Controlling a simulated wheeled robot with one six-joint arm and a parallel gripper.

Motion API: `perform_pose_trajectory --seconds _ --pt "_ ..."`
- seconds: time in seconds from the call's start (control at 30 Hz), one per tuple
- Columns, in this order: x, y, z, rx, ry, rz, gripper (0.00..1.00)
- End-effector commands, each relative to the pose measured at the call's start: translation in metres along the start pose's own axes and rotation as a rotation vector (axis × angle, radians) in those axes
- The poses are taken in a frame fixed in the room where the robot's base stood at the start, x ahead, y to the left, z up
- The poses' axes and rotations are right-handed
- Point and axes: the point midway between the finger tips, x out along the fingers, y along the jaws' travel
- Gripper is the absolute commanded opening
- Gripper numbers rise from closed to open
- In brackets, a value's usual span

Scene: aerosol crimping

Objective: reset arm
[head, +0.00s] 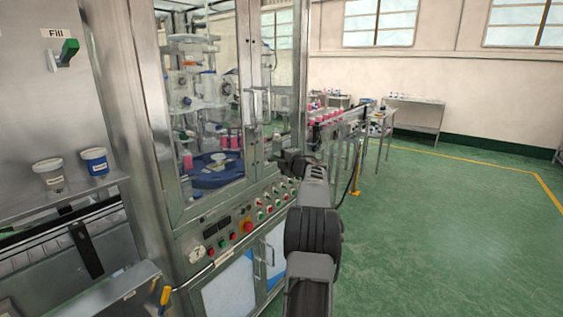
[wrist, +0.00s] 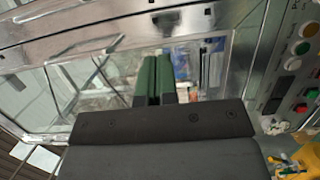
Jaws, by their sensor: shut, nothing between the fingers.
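My arm (head: 314,230) reaches forward along the right side of the crimping machine cabinet (head: 168,235) in the head view. Its dark far end is near the cabinet's front edge, above the button panel; the fingers cannot be made out there. In the wrist view my gripper (wrist: 156,60) shows two green fingers side by side, shut with nothing between them. They point toward the cabinet's glass and metal frame; I cannot tell the distance, and no contact is visible.
The button panel (head: 240,226) has several coloured buttons. A glass door with a handle (head: 249,107) looks closed. Pink cans (head: 325,116) stand on a conveyor behind. Green floor (head: 450,240) at right is clear.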

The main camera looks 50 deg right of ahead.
Motion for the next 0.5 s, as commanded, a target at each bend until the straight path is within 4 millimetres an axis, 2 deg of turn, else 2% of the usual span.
perform_pose_trajectory --seconds 0.13,0.37,0.5 --pt "-0.009 0.0 0.002 0.0 0.0 0.0 0.0" --pt "-0.011 0.0 0.003 0.004 -0.001 0.0 0.0" --pt "-0.012 -0.003 0.019 0.046 -0.096 -0.008 0.0"
